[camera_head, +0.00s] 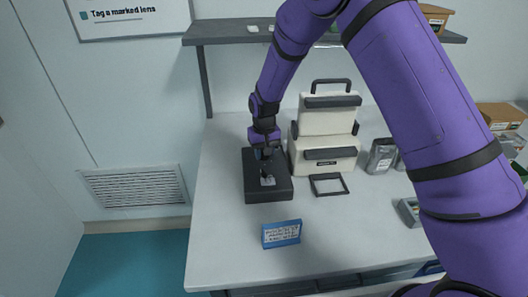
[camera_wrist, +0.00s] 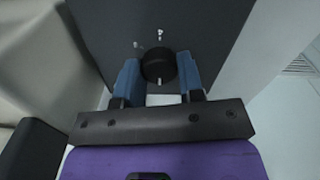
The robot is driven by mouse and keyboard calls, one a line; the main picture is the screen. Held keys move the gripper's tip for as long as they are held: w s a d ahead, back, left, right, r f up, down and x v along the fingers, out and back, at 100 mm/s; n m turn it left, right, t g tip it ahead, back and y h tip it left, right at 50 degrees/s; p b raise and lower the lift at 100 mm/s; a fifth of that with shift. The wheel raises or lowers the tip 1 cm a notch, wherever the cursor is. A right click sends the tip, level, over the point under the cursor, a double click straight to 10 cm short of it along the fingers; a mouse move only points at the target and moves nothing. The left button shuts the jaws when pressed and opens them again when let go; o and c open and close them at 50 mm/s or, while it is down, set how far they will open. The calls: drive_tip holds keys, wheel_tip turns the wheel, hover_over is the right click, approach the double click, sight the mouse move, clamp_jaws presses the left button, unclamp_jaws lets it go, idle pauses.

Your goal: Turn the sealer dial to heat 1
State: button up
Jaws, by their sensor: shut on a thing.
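The sealer is a dark grey box (camera_head: 254,190) on the left part of the white table. It fills the upper middle of the wrist view (camera_wrist: 110,30). Its round black dial (camera_wrist: 158,66) sits between the two blue fingers of my gripper (camera_wrist: 159,73), which are shut on it from left and right. A pale pointer mark shows at the dial's lower edge in the wrist view. Small white marks lie above and upper left of the dial, too blurred to read. In the head view my gripper (camera_head: 264,153) covers the dial.
A cream machine with a black handle (camera_head: 328,115) stands close to the right of the sealer. A blue-framed card (camera_head: 282,234) stands in front. A shelf (camera_head: 225,34) hangs behind. Small containers (camera_head: 381,156) stand farther right. The table's front left is clear.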

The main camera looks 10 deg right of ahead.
idle(0.4)
drive_tip(key=o, duration=0.9)
wheel_tip(320, 180, up, 11)
drive_tip(key=shift+f, duration=0.1)
